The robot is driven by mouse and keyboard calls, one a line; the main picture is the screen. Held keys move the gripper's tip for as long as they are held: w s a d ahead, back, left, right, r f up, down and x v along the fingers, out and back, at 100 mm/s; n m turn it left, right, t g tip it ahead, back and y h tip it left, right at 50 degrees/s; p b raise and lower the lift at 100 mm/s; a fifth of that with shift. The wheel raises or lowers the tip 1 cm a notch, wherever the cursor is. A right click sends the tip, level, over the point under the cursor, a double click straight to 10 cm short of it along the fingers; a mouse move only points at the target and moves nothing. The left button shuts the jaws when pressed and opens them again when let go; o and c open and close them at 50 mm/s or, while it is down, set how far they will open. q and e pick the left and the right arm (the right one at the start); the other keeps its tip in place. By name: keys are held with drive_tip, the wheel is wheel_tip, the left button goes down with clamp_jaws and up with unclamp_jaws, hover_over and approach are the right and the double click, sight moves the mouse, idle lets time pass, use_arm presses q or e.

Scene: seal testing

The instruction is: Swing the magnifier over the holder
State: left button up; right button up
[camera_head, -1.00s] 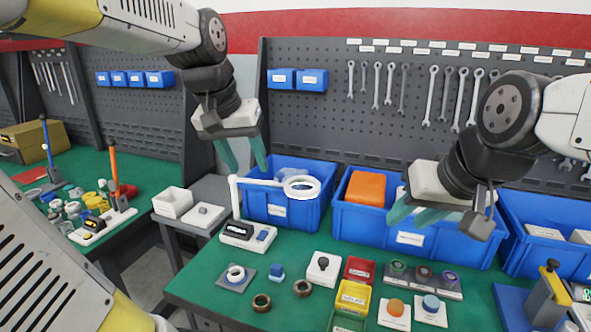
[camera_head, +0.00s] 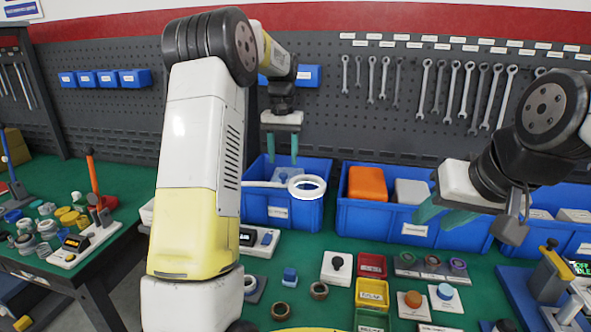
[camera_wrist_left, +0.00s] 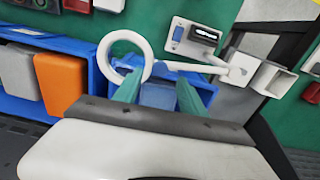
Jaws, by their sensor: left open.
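The magnifier (camera_head: 306,197), a white ring on a thin white arm, hangs in front of the blue bin at the back. Its post is hidden behind my left arm in the head view, but the ring (camera_wrist_left: 149,58) and arm show in the left wrist view. My left gripper (camera_head: 282,160) points down, open, just above and behind the magnifier arm, not gripping it. In the left wrist view its fingertips (camera_wrist_left: 158,82) are close to the arm beside the ring. A grey plate with a white ring (camera_head: 250,285), possibly the holder, is partly hidden by my arm. My right gripper (camera_head: 443,218) is open and empty.
Blue bins (camera_head: 412,232) line the back of the green bench, one with an orange block (camera_head: 367,183). Wrenches hang on the pegboard.

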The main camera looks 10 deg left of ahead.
sight(284, 174)
use_arm(q)
wheel_tip(284, 174, down, 5)
idle(0.3)
clamp_jaws()
idle(1.4)
